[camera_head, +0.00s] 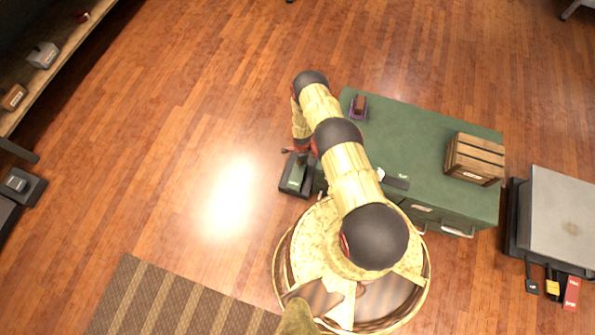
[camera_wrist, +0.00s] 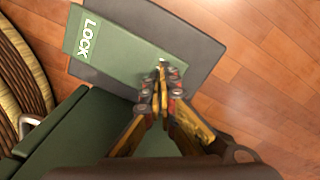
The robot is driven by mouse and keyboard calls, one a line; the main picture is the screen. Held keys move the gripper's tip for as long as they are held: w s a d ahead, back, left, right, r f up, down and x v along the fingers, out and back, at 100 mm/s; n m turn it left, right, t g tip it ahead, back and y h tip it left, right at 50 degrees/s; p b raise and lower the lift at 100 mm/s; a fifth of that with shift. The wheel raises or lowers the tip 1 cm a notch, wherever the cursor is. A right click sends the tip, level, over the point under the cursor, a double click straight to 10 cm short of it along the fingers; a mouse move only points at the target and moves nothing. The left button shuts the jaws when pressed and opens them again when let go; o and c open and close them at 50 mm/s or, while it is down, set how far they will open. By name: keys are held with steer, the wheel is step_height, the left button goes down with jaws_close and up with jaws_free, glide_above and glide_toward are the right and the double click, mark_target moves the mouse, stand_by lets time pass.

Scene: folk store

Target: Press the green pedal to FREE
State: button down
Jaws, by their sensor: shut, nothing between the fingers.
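The green pedal (camera_head: 297,175) sits on a dark base (camera_head: 287,188) on the floor, beside the left end of the green cabinet. In the wrist view the pedal (camera_wrist: 125,52) shows the word LOCK at its left end. No FREE label is readable; my fingers cover part of the opposite end. My gripper (camera_wrist: 161,72) is shut and empty, with its fingertips over the pedal's end away from LOCK. I cannot tell whether they touch it. In the head view my gripper (camera_head: 298,151) is small and partly hidden by my arm, at the pedal's far end.
The green cabinet (camera_head: 415,140) stands right next to the pedal, with a wooden crate (camera_head: 474,160) and a small purple item (camera_head: 358,106) on top. A grey unit (camera_head: 560,215) with coloured tags stands at right.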

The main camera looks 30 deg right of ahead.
steer(key=shift+s+f, duration=0.15)
steer(key=shift+f, duration=0.35)
step_height(320, 180, up, 9)
steer(key=p, duration=0.5)
stand_by(0.3)
stand_by(0.5)
